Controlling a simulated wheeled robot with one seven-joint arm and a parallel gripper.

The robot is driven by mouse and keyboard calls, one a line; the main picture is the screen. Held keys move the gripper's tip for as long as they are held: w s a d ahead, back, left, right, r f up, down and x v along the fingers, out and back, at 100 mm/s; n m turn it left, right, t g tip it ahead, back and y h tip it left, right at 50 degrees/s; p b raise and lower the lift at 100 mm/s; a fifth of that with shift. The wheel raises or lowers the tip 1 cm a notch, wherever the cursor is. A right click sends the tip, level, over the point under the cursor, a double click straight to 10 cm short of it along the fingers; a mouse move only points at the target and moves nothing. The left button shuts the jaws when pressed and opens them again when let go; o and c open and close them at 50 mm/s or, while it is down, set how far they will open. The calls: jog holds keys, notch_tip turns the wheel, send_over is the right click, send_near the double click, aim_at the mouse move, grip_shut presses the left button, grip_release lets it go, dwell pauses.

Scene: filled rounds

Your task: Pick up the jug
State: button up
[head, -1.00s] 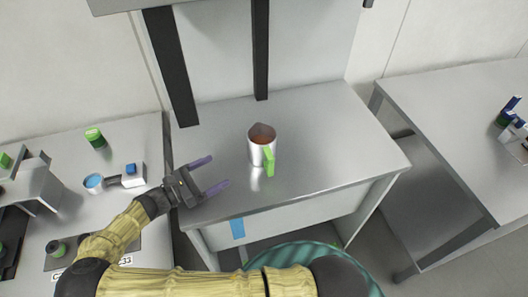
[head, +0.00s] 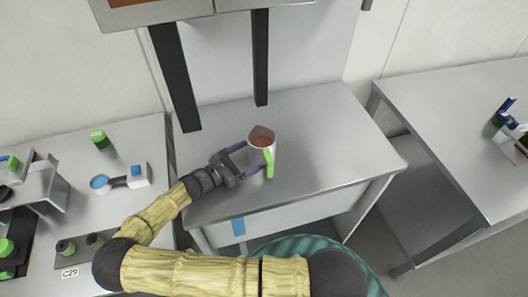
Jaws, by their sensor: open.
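The jug (head: 263,137) stands upright on the grey metal table. It is a silvery-white jug with brown contents showing at its open top and a bright green handle (head: 269,163) facing the front right. My gripper (head: 247,158) is open at the jug's left side, its two purple fingers pointing right towards it. One finger reaches the jug's left wall near the rim, and the other ends by the green handle. I cannot tell whether either finger touches the jug.
The metal table (head: 325,130) is otherwise clear, with dark posts (head: 176,80) at its back. On the left bench are a green-capped jar (head: 100,139) and a blue-topped cup (head: 100,183). Another table (head: 455,120) stands to the right across a gap. A teal ribbed round thing (head: 300,252) sits at the front.

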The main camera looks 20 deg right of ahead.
aim_at(261, 149)
jog(key=shift+w+d+r+p, duration=0.2)
jog(key=shift+d+p, duration=0.2)
jog(key=shift+d, duration=0.1)
jog(key=p+x, duration=0.2)
jog(key=x, duration=0.1)
jog(key=shift+w+d, duration=0.15)
jog(key=shift+d, duration=0.1)
jog(key=shift+w+d+f, duration=0.1)
jog(key=shift+d, duration=0.15)
